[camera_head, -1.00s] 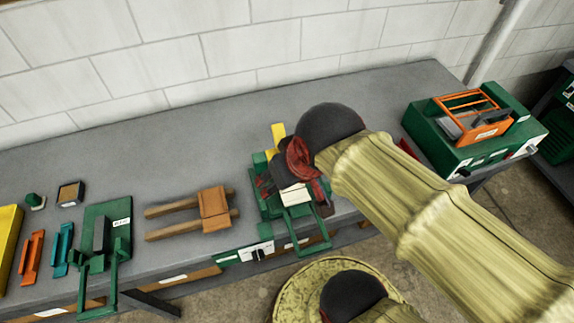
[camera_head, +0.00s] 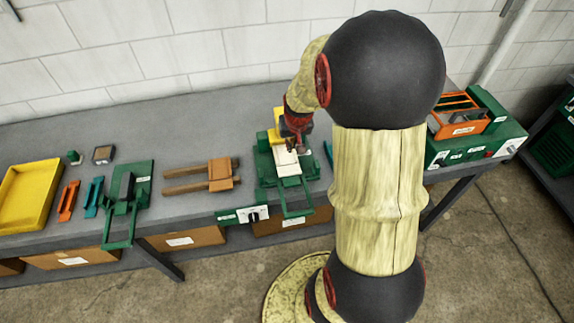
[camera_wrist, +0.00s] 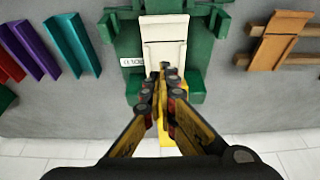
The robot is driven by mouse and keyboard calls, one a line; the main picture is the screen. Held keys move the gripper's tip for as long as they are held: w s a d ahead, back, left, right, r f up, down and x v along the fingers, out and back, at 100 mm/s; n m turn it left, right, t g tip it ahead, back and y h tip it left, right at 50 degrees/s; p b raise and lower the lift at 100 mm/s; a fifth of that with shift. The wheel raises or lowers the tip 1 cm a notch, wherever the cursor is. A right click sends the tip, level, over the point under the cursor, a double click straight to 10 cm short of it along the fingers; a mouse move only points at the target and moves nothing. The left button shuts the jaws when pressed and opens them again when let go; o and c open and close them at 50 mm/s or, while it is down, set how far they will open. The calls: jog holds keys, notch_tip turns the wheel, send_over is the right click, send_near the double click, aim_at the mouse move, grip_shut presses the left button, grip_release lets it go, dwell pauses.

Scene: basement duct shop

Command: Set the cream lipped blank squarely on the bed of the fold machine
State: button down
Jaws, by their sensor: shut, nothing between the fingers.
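The cream lipped blank (camera_head: 286,161) lies on the green fold machine (camera_head: 268,170) near the middle of the bench. In the wrist view, the blank (camera_wrist: 164,32) looks roughly in line with the machine's green bed (camera_wrist: 126,40), with a crease or lip line across it. My gripper (camera_wrist: 163,72) is shut and empty, its fingertips at the blank's wall-side edge. I cannot tell whether they touch it. In the head view my gripper (camera_head: 298,147) is over the back of the machine, partly hiding the blank's back end.
A wooden fork-shaped piece (camera_head: 208,176) and a second green machine (camera_head: 126,195) stand to the left. Beyond are orange (camera_head: 68,201) and teal (camera_head: 92,197) channels and a yellow tray (camera_head: 28,197). A green unit with an orange frame (camera_head: 462,122) is at the right.

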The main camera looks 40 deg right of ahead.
aim_at(293, 171)
jog(key=b+x, duration=0.1)
jog(key=x, duration=0.9)
jog(key=shift+w+f, duration=0.1)
jog(key=s, duration=0.1)
jog(key=s+a, duration=0.1)
jog(key=shift+s+a, duration=0.3)
jog(key=shift+s, duration=0.1)
jog(key=shift+s+a, duration=0.2)
jog(key=shift+s, duration=0.1)
jog(key=shift+s, duration=0.1)
jog(key=shift+s+a, duration=0.4)
jog(key=shift+s, duration=0.25)
jog(key=shift+s+a, duration=0.4)
jog(key=shift+s, duration=0.2)
